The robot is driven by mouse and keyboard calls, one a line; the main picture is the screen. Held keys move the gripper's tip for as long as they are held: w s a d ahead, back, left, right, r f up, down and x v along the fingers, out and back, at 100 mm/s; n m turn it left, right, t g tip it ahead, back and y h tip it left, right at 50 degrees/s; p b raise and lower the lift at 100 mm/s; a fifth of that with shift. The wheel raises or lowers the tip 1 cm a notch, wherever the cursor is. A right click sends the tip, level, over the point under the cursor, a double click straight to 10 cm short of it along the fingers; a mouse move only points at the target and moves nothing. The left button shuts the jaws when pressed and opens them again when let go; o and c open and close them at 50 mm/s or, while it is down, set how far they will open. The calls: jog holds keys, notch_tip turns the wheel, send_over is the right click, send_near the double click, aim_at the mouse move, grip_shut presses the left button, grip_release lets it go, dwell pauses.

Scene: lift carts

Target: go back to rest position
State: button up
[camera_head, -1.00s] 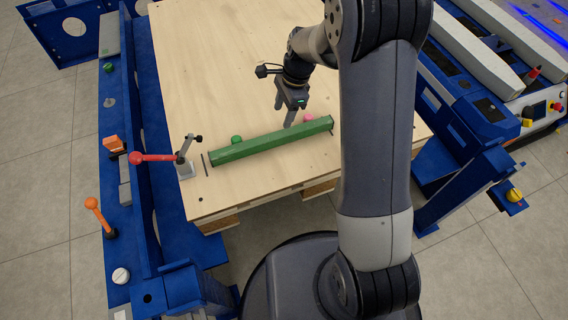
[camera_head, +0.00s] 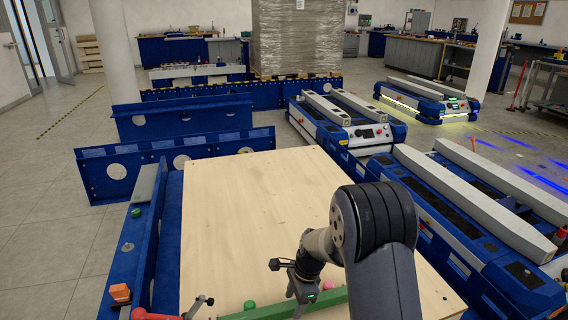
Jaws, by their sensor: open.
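My gripper (camera_head: 303,299) hangs over the near part of the wooden board (camera_head: 250,215), with its fingers pointing down. It is open, and I see nothing held in it. A green bar (camera_head: 328,300) lies near the front edge of the board, just beside and partly behind my fingers. My arm covers part of the board's right side.
A blue frame (camera_head: 168,240) with orange and red handles runs along the left of the board. Lift carts (camera_head: 490,200) with pale rails stand on the right. A wrapped pallet load (camera_head: 297,35) stands at the back. Open floor lies at the left.

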jog(key=shift+x, duration=0.8)
jog(key=shift+r+b, duration=0.1)
jog(key=shift+b, duration=0.2)
jog(key=shift+d+r, duration=0.1)
jog(key=shift+r, duration=0.05)
jog(key=s+p+v, duration=0.1)
jog(key=p+v, duration=0.3)
jog(key=v, duration=0.6)
jog(key=b+x, duration=0.1)
jog(key=x, duration=0.2)
jog(key=b+x, duration=0.1)
jog(key=x, duration=0.3)
jog(key=w+b+x, duration=0.1)
jog(key=b+x, duration=0.1)
jog(key=x, duration=0.2)
jog(key=shift+s+d+r, duration=0.1)
jog(key=shift+r, duration=0.1)
jog(key=shift+s+d+r, duration=0.1)
jog(key=shift+s+d, duration=0.05)
jog(key=shift+s, duration=0.4)
